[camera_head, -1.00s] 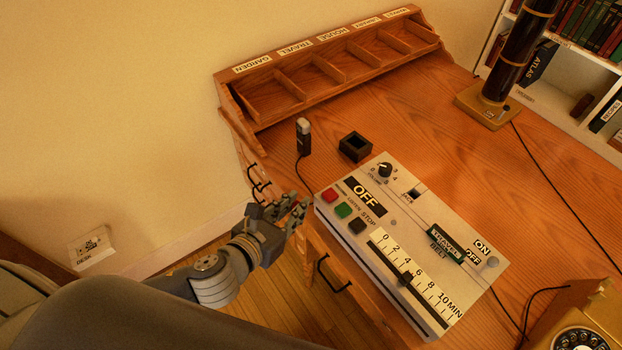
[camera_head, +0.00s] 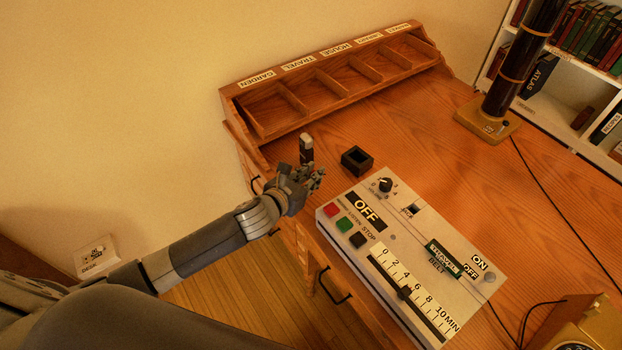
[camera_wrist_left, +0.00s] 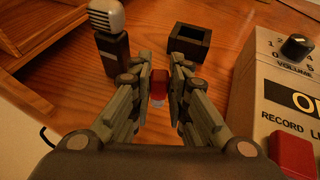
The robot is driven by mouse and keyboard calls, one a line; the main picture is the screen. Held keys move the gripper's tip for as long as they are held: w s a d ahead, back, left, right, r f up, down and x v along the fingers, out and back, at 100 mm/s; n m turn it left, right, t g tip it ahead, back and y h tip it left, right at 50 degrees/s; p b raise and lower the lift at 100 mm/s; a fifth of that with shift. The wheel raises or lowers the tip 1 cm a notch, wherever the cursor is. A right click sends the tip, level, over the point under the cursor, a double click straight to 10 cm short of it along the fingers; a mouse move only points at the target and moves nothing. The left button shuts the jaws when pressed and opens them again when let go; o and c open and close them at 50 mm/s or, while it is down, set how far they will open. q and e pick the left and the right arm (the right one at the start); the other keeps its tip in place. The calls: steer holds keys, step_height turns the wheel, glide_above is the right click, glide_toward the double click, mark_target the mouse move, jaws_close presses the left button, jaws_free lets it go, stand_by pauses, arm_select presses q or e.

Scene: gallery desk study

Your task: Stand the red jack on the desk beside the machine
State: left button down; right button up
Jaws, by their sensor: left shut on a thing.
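The red jack (camera_wrist_left: 159,84) shows in the left wrist view between the fingers of my left gripper (camera_wrist_left: 158,90), with a pale lower end. The gripper is shut on it. In the head view my left gripper (camera_head: 308,178) is at the desk's left edge, just left of the machine, and the jack cannot be made out there. The machine (camera_head: 397,229) is a pale box with an OFF label, coloured buttons and a dial. The desk (camera_head: 420,140) is orange-brown wood. I cannot tell whether the jack touches the desk. My right gripper is not in view.
A small microphone (camera_head: 306,147) stands just behind the gripper. An open black block (camera_head: 357,160) lies behind the machine. A labelled wooden sorter (camera_head: 285,128) lines the back. The middle of the desk is clear.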

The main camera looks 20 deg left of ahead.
arm_select(q)
steer(key=shift+f, duration=0.95)
steer(key=shift+f, duration=0.15)
steer(key=c, duration=1.5)
jaws_free()
steer(key=shift+c, duration=0.2)
steer(key=v, duration=1.2)
steer(key=shift+b, duration=0.3)
steer(key=shift+a, duration=0.1)
